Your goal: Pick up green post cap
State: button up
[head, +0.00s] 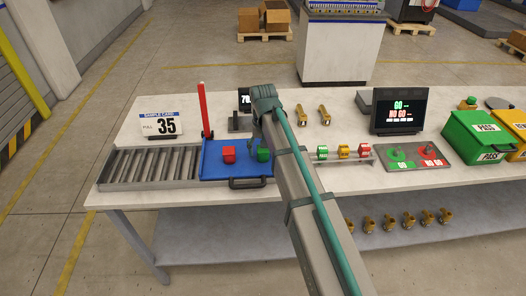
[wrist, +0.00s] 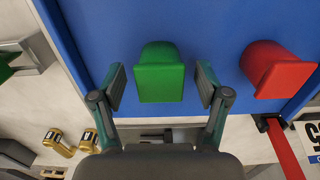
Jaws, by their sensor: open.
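The green post cap (wrist: 160,78) stands on the blue tray (wrist: 105,22). In the wrist view it lies between the two fingers of my gripper (wrist: 160,88), with a gap on each side. My gripper is open and holds nothing. In the head view the green post cap (head: 263,155) shows beside my arm, on the right part of the blue tray (head: 215,172); my gripper's fingers are mostly hidden there by the arm.
A red cap (wrist: 277,70) stands on the same tray, right of the green one in the wrist view. A red upright post (head: 205,112) stands at the tray's back edge. A small rack (head: 343,160) with coloured pieces is to the right. A roller strip (head: 145,167) lies left.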

jog(key=c, duration=1)
jog(key=shift+c, duration=0.2)
jog(key=shift+r, duration=0.15)
jog(key=shift+w+r, duration=0.1)
jog(key=shift+r, duration=0.4)
notch_tip(320, 180, up, 2)
jog(key=shift+b, duration=0.4)
jog(key=s+d+r+b, duration=0.1)
jog(key=s+d+r, duration=0.1)
jog(key=s+r, duration=0.3)
jog(key=s+d+r+b, duration=0.1)
jog(key=s+r, duration=0.3)
jog(key=s, duration=0.4)
jog(key=shift+s+d+r, duration=0.15)
jog(key=shift+d+r, duration=0.25)
jog(key=shift+d, duration=0.5)
